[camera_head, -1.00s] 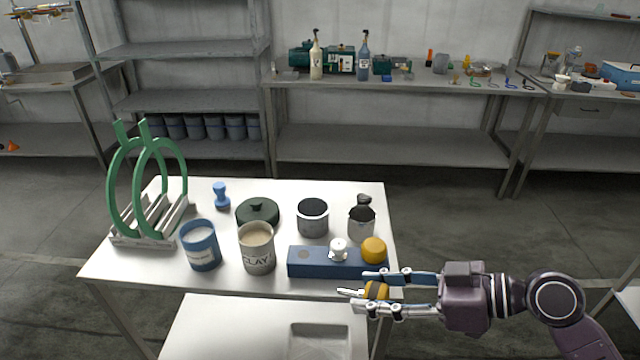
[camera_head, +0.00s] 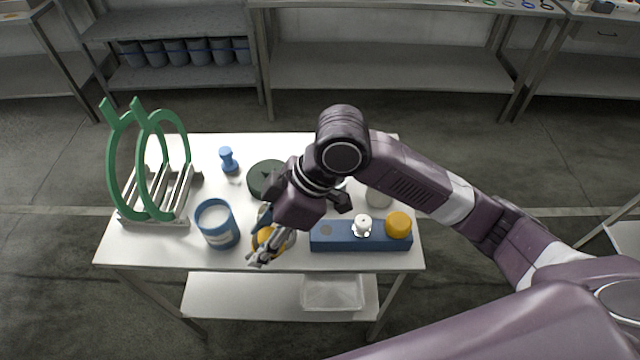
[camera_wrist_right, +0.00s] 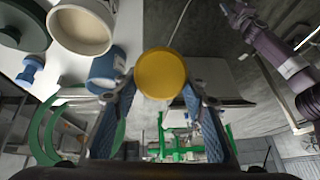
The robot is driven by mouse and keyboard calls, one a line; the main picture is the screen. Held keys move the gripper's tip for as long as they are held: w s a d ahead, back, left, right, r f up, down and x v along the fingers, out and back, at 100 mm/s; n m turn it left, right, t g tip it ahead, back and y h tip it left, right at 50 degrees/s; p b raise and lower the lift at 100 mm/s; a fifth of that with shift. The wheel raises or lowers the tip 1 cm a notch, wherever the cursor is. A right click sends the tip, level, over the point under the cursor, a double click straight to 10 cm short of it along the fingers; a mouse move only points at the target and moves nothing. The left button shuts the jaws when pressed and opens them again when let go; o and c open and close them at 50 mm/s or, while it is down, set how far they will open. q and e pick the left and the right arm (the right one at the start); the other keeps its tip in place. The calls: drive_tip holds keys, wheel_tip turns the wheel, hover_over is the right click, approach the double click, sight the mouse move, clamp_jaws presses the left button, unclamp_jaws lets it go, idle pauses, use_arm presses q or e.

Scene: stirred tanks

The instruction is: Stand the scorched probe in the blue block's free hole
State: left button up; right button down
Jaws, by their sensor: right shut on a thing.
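My right gripper (camera_head: 262,250) is shut on a probe with a yellow-orange head (camera_head: 267,237). It is over the table's front, left of the blue block, between block and blue jar. In the right wrist view the round yellow head (camera_wrist_right: 161,74) sits between the fingertips; scorch marks do not show clearly. The blue block (camera_head: 345,243) lies at the front right of the table. A white-topped probe (camera_head: 363,224) and a yellow-topped probe (camera_head: 398,224) stand in it. Its free hole (camera_head: 326,230) is at the left end. My left gripper is not clearly seen.
A blue jar (camera_head: 216,224) stands left of my gripper. The clay jar (camera_wrist_right: 82,27) is largely hidden by my gripper in the head view. A dark lid (camera_head: 265,178), a blue stamp-like piece (camera_head: 228,160) and a green ring rack (camera_head: 150,165) stand behind and left.

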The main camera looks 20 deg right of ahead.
drive_tip(key=h+p, duration=0.1)
drive_tip(key=p, duration=0.1)
drive_tip(key=n+h+p, duration=0.1)
drive_tip(key=h+p, duration=0.1)
drive_tip(key=n+h+p, duration=0.1)
drive_tip(key=h, duration=0.1)
drive_tip(key=shift+s+a+f+g+p, duration=0.1)
drive_tip(key=shift+s+f+g+p, duration=0.3)
use_arm(q)
wheel_tip(320, 180, up, 11)
drive_tip(key=w+p, duration=0.2)
drive_tip(key=p, duration=0.2)
drive_tip(key=shift+r, duration=0.2)
use_arm(e)
drive_tip(key=w+d+h, duration=0.3)
drive_tip(key=w+d, duration=0.4)
drive_tip(key=d, duration=0.5)
drive_tip(key=shift+d+r+n+h, duration=0.3)
drive_tip(key=shift+d+r+h, duration=0.05)
drive_tip(key=shift+r+h, duration=0.05)
use_arm(q)
drive_tip(key=shift+a, duration=0.1)
wheel_tip(320, 180, down, 2)
drive_tip(key=shift+f+b, duration=0.1)
drive_tip(key=shift+b, duration=0.8)
use_arm(e)
drive_tip(key=x, duration=0.2)
drive_tip(key=a+x, duration=0.1)
drive_tip(key=x, duration=0.2)
drive_tip(key=shift+f, duration=0.35)
